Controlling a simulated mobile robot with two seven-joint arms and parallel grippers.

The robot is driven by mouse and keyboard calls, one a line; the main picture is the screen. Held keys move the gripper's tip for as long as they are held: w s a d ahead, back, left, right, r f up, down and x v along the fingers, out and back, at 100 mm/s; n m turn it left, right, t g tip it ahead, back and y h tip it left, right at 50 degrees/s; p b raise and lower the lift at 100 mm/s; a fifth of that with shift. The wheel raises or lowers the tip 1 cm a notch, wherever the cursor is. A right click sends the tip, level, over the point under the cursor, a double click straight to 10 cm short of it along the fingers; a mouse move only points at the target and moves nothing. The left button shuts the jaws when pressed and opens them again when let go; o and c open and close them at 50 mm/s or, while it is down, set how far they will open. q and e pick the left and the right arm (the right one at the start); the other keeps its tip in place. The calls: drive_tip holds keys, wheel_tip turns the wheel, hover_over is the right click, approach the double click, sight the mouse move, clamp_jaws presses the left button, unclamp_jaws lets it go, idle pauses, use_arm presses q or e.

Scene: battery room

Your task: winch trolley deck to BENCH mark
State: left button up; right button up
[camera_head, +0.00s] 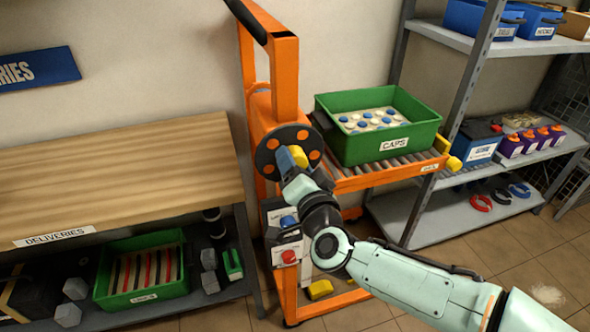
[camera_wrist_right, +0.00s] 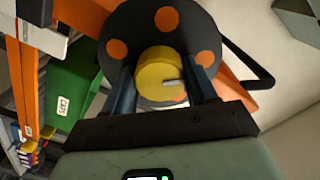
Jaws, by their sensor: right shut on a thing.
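The winch trolley (camera_head: 285,80) has an orange frame and stands right of the wooden bench. Its roller deck (camera_head: 372,177) carries a green CAPS crate (camera_head: 385,148) with blue and white caps in it. The winch wheel (camera_head: 268,163) is a black disc with orange spots, facing me; it also shows in the wrist view (camera_wrist_right: 122,22). My right gripper (camera_head: 293,163) is shut on the wheel's yellow knob (camera_wrist_right: 158,74), with one finger on each side. No BENCH mark can be read in these views. My left gripper is not in view.
The wooden DELIVERIES bench (camera_head: 110,180) is at left, with a green crate (camera_head: 145,295) on its lower shelf. A grey metal shelf rack (camera_head: 445,215) with batteries and blue bins stands at right, close behind the deck. Tiled floor (camera_head: 480,250) is open at front right.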

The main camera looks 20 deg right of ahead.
drive_tip(key=m+b, duration=0.2)
drive_tip(key=m, duration=0.3)
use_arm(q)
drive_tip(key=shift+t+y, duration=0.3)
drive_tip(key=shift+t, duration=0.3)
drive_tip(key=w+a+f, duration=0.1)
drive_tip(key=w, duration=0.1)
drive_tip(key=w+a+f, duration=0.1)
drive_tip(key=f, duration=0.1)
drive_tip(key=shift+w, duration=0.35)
use_arm(e)
drive_tip(key=shift+m, duration=0.3)
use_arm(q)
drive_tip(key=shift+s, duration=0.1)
use_arm(e)
drive_tip(key=o, duration=1)
drive_tip(key=shift+o, duration=0.2)
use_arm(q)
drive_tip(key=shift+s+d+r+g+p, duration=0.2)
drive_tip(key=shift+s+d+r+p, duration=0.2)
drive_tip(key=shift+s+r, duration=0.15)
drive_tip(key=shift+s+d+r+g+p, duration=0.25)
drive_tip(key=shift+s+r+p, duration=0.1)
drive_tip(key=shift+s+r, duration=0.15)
use_arm(e)
drive_tip(key=s, duration=1.3)
drive_tip(key=shift+s+d, duration=0.2)
drive_tip(key=shift+s, duration=0.05)
